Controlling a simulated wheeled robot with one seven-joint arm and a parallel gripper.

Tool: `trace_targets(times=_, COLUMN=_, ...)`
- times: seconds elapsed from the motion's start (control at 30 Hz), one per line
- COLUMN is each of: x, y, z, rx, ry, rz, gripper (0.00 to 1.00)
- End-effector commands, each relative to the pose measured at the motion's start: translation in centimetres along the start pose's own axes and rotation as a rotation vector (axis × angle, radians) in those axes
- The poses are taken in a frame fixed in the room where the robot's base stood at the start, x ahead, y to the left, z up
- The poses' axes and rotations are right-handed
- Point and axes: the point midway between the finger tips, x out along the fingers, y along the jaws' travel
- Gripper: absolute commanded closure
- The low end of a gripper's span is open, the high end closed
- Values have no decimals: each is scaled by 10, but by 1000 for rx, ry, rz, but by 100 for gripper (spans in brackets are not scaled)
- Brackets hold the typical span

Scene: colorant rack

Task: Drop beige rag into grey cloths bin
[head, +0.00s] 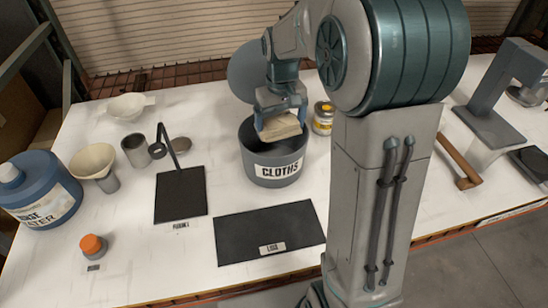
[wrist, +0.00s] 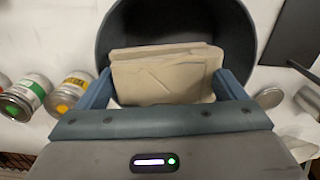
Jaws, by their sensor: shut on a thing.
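The beige rag (head: 280,127) is a folded cloth held between the fingers of my gripper (head: 281,104). The grey cloths bin (head: 274,171) is round, with a CLOTHS label on its front, and stands on the white table. The rag is over the bin's open mouth, around rim height. In the wrist view the rag (wrist: 165,75) sits between the two blue fingers, with the dark inside of the bin (wrist: 125,30) behind it. My gripper is shut on the rag. The bin's floor is mostly hidden by the rag.
A round grey-blue lid (head: 246,72) stands behind the bin. A yellow-labelled can (head: 323,118) is close to its right. A black mat (head: 268,233) lies in front, and a black pad (head: 181,195) lies left. A blue jug (head: 38,192) stands far left.

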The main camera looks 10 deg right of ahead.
Motion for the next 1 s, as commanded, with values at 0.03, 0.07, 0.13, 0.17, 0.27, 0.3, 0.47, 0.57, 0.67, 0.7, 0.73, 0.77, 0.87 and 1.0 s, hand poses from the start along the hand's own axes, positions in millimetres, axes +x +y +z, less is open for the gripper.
trace_targets(times=0.03, x=5, y=0, z=0, rx=0, ry=0, rz=0, gripper=31)
trace_targets(times=0.07, x=6, y=0, z=0, rx=0, ry=1, rz=0, gripper=31)
trace_targets(times=0.13, x=6, y=0, z=0, rx=0, ry=1, rz=0, gripper=31)
trace_targets(times=0.17, x=6, y=0, z=0, rx=-1, ry=1, rz=0, gripper=31)
trace_targets(times=0.27, x=5, y=0, z=0, rx=-1, ry=1, rz=0, gripper=31)
trace_targets(times=0.3, x=5, y=0, z=0, rx=-1, ry=1, rz=0, gripper=31)
trace_targets(times=0.47, x=5, y=0, z=0, rx=-1, ry=1, rz=0, gripper=0)
trace_targets(times=0.57, x=5, y=0, z=0, rx=0, ry=1, rz=1, gripper=0)
trace_targets(times=0.67, x=4, y=0, z=0, rx=0, ry=2, rz=1, gripper=0)
trace_targets(times=0.7, x=2, y=0, z=0, rx=0, ry=2, rz=1, gripper=0)
trace_targets(times=0.73, x=-1, y=0, z=-1, rx=0, ry=3, rz=1, gripper=0)
trace_targets(times=0.77, x=-4, y=0, z=-1, rx=0, ry=5, rz=2, gripper=0)
trace_targets(times=0.87, x=-19, y=0, z=-1, rx=0, ry=7, rz=2, gripper=0)
trace_targets(times=1.0, x=-51, y=0, z=-1, rx=-1, ry=8, rz=2, gripper=0)
